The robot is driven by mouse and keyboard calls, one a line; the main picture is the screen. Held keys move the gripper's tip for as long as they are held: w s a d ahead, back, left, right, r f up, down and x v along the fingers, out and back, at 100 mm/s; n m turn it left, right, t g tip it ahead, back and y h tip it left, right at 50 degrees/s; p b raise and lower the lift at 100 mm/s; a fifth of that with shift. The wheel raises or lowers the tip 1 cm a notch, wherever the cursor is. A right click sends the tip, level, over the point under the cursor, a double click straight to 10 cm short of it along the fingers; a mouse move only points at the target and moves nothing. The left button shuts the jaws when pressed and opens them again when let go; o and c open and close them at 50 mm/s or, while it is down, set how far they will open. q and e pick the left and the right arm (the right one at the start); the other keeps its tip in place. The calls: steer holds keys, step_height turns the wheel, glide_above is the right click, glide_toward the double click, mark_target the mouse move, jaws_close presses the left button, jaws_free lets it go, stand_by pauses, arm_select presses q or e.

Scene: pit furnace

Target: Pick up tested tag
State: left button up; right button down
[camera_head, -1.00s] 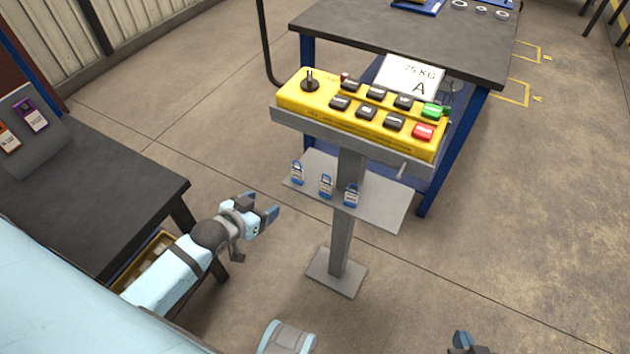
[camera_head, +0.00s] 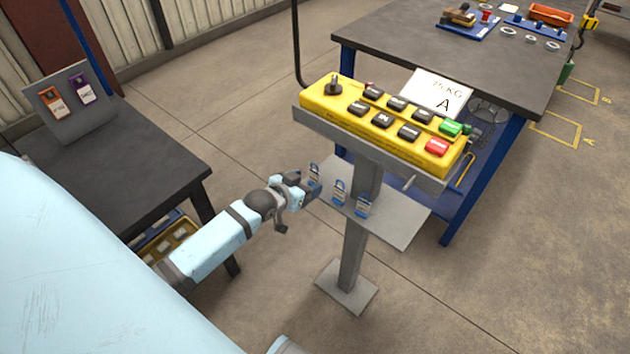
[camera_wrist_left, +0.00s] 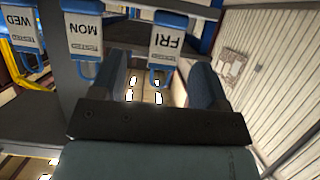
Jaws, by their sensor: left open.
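Three white tags with blue tops hang along the edge of a grey shelf (camera_head: 405,228) on the control pedestal: a left one (camera_head: 314,175), a middle one (camera_head: 339,191) and a right one (camera_head: 363,204). In the left wrist view they appear upside down and read FRI (camera_wrist_left: 168,46), MON (camera_wrist_left: 84,38) and WED (camera_wrist_left: 22,36). My left gripper (camera_head: 309,187) is open beside the leftmost tag. In the left wrist view, the FRI tag is ahead of the gap between the fingers (camera_wrist_left: 158,88); contact cannot be told. My right gripper is out of view.
The yellow button panel (camera_head: 385,118) overhangs the shelf. A dark table (camera_head: 120,175) at left bears a slanted board (camera_head: 75,120) with orange (camera_head: 54,103) and purple (camera_head: 83,88) tags. A workbench (camera_head: 440,55) stands behind. The floor at right is clear.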

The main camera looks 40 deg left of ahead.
mark_target(314, 173)
arm_select(q)
steer(key=x, duration=0.2)
steer(key=b+x, duration=0.1)
steer(key=x, duration=0.4)
steer(key=shift+a+r, duration=0.2)
steer(key=shift+a, duration=0.15)
steer(key=c, duration=1)
steer(key=shift+r, duration=0.1)
steer(key=shift+r, duration=0.55)
steer(key=shift+s+r+p, duration=0.2)
steer(key=shift+r, duration=0.4)
steer(key=shift+s+r+p, duration=0.15)
steer(key=shift+r+p, duration=0.05)
steer(key=shift+r, duration=0.35)
steer(key=s+a+p, duration=0.1)
steer(key=s+p, duration=0.1)
steer(key=s, duration=1.5)
steer(key=shift+a, duration=0.3)
